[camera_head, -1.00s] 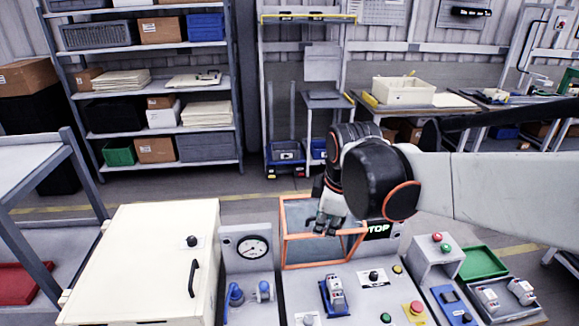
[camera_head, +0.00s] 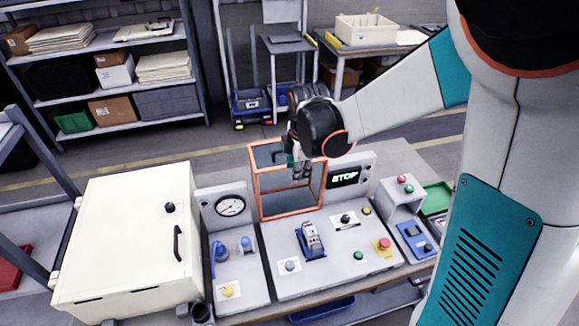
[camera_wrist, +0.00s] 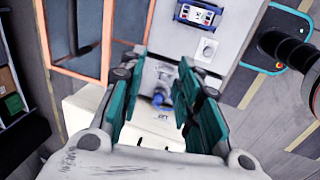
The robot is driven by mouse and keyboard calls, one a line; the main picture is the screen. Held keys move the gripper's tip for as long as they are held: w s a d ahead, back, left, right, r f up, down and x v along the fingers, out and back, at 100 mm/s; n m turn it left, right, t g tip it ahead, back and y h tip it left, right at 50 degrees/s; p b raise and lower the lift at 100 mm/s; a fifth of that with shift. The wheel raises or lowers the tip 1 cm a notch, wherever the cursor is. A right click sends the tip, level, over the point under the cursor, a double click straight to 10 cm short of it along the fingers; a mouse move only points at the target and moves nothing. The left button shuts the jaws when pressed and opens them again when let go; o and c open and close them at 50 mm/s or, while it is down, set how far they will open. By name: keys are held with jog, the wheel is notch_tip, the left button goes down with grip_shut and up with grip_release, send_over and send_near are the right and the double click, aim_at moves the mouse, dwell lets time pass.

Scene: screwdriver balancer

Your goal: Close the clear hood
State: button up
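The clear hood (camera_head: 264,160) is a see-through box with orange edges. It stands raised at the back of the grey console (camera_head: 289,257), beside the STOP display. Its orange frame (camera_wrist: 103,60) also fills the upper left of the wrist view, with a dark bar inside it. My gripper (camera_head: 300,171) is at the upper part of the hood in the head view, overlapping its frame; I cannot tell whether they touch. In the wrist view my gripper (camera_wrist: 163,78) has its teal fingers apart with nothing between them.
A cream cabinet (camera_head: 125,240) stands left of the console, with a gauge panel (camera_head: 229,207) between. A blue-and-white device (camera_head: 310,240), buttons and a red emergency knob (camera_head: 384,243) are on the console. A button box (camera_head: 401,205) and green tray (camera_head: 437,199) are at right.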

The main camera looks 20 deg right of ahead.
jog(key=x, duration=0.5)
jog(key=shift+f, duration=0.2)
grip_shut()
grip_release()
jog(key=shift+r, duration=0.15)
jog(key=v, duration=1.1)
jog(key=shift+r, duration=0.35)
